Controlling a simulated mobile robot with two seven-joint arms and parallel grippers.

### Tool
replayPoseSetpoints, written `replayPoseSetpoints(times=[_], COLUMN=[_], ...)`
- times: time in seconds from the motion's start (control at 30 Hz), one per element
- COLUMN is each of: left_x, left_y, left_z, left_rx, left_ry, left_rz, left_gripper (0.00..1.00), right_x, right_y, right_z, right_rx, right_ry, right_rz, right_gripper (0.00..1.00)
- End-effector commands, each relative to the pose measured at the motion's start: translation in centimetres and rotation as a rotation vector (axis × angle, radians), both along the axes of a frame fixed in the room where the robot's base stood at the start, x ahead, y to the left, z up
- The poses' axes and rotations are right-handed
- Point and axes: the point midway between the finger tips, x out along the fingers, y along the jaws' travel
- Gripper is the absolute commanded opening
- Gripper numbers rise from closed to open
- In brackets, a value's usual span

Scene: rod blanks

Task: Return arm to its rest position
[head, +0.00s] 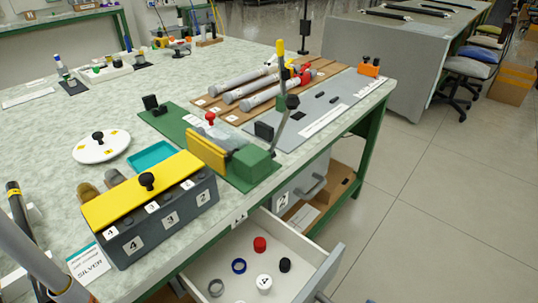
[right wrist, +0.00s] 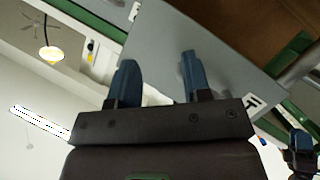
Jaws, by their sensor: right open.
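In the right wrist view my right gripper (right wrist: 157,72) is open. Its two blue fingers stand apart with nothing between them, over a flat grey surface (right wrist: 222,50). In the same view a dark and blue part (right wrist: 303,145) at the lower right edge looks like my left gripper; its jaws are too small to make out. Neither gripper shows clearly in the head view. There, several grey rods (head: 242,82) lie on a wooden rack (head: 205,103) on the bench, with a red clamp piece at their right end.
A grey box with a yellow lid (head: 120,190) stands at the bench's near edge, by a green vise (head: 252,165). An open drawer (head: 200,265) below holds several coloured caps. A second bench (head: 385,55) and a chair (head: 468,75) stand behind.

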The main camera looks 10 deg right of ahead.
Motion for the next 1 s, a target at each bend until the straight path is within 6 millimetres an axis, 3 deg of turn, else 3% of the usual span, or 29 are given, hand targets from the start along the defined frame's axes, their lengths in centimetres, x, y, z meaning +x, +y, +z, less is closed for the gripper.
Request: replayPoseSetpoints(times=[0.3,0.5,0.67,0.7,0.83,1.0], left_x=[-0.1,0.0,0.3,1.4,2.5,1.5], left_y=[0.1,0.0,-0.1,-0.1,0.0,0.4], left_z=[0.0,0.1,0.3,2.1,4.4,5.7], left_rx=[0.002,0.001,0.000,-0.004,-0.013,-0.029], left_ry=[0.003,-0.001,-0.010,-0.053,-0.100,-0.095], left_rz=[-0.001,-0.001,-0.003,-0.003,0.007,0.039], left_gripper=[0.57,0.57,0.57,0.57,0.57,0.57], right_x=[-6.8,-10.6,-14.4,-13.6,-13.2,-13.0], right_y=[0.4,0.5,-0.2,-0.2,-0.3,-0.6], right_z=[1.6,3.1,2.3,3.5,5.1,7.4], right_rx=[0.291,0.366,0.363,0.373,0.391,0.419], right_ry=[0.361,0.430,0.498,0.469,0.442,0.414], right_rz=[-0.333,-0.431,-0.498,-0.491,-0.496,-0.508], right_gripper=[0.44,0.44,0.44,0.44,0.44,0.44])
